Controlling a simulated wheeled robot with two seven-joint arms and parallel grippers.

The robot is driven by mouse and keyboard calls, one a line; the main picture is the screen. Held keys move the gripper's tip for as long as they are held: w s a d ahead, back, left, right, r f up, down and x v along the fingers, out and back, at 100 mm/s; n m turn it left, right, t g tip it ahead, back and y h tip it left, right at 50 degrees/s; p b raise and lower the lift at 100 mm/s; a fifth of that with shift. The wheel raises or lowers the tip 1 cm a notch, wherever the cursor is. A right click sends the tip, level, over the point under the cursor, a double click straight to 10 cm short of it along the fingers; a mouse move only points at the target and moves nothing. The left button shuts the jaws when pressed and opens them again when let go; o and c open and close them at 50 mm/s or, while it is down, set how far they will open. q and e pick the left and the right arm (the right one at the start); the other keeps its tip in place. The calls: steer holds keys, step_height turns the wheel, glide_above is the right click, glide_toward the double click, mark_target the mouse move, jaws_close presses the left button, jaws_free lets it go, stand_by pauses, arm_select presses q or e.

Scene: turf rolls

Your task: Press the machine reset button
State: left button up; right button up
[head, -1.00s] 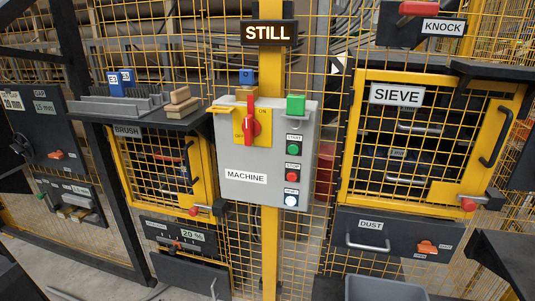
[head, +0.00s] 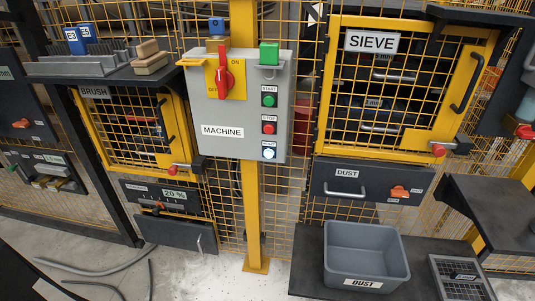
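The reset button (head: 269,153) is a round white button at the bottom of the button column on the grey machine box (head: 213,109). A small label sits just above it. The red stop button (head: 269,128) and the green start button (head: 269,101) are above it in the same column. A red rotary switch (head: 224,78) on a yellow plate is at the box's upper left, its handle standing upright. Neither of my grippers is in the head view.
The box hangs on a yellow post (head: 250,215). The BRUSH door (head: 93,135) is left of it, the SIEVE door (head: 328,85) right. A black shelf with brushes juts out at left. A grey DUST bin (head: 367,232) stands on a low dark table (head: 308,262).

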stand_by(0.3)
jaws_close()
stand_by(0.6)
stand_by(1.0)
